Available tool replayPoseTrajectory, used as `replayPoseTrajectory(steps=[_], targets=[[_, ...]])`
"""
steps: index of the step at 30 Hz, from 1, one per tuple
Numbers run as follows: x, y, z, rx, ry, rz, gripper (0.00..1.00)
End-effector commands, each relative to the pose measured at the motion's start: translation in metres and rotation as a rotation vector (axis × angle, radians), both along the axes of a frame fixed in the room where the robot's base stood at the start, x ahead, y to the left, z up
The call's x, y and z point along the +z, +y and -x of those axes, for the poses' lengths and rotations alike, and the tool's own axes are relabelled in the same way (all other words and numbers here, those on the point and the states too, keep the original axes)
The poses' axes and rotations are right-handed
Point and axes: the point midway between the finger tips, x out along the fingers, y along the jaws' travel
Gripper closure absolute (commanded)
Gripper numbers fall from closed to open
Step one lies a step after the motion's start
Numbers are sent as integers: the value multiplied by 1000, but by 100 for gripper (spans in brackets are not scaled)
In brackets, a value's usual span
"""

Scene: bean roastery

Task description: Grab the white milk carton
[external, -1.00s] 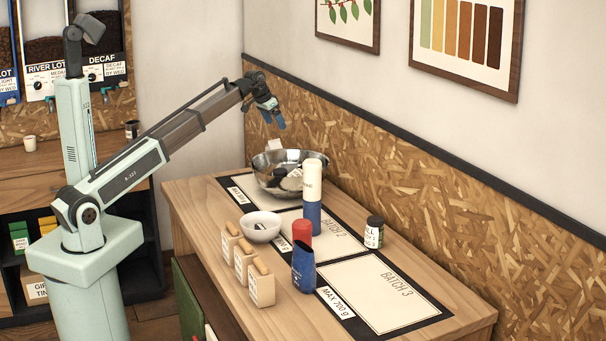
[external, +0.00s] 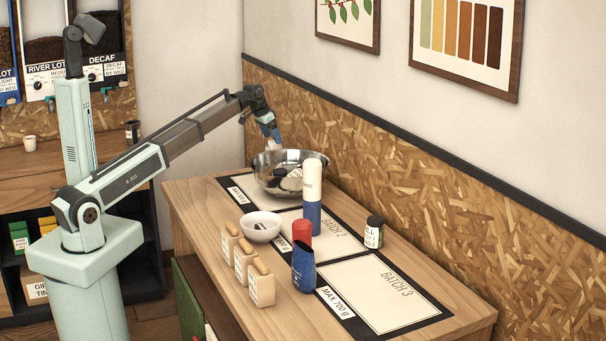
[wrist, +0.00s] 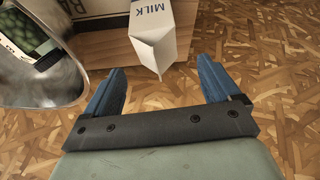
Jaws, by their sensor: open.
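The white milk carton (wrist: 158,28) with blue MILK lettering shows at the top middle of the wrist view, its folded top towards me. In the external view only a small white part of it (external: 276,143) shows, under my gripper and behind the metal bowl. My gripper (wrist: 161,67) is open, with its blue fingers on either side of the carton's near end in the picture. Nothing is held. In the external view my gripper (external: 272,135) is above the back of the bowl. Whether the fingers touch the carton cannot be told.
The metal bowl (external: 264,181), with dark and white items inside, stands close beside the carton. The wood-chip wall (external: 345,165) is close behind. A white-and-blue bottle (external: 313,190), a small white bowl (external: 260,228) and a dark jar (external: 374,232) stand farther forward.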

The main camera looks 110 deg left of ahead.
Motion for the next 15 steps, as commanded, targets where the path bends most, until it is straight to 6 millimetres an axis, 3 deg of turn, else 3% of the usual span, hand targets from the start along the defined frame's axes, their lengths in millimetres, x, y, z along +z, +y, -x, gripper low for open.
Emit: replayPoseTrajectory(steps=[15], targets=[[-47,11,-12,0,1,1,11]])
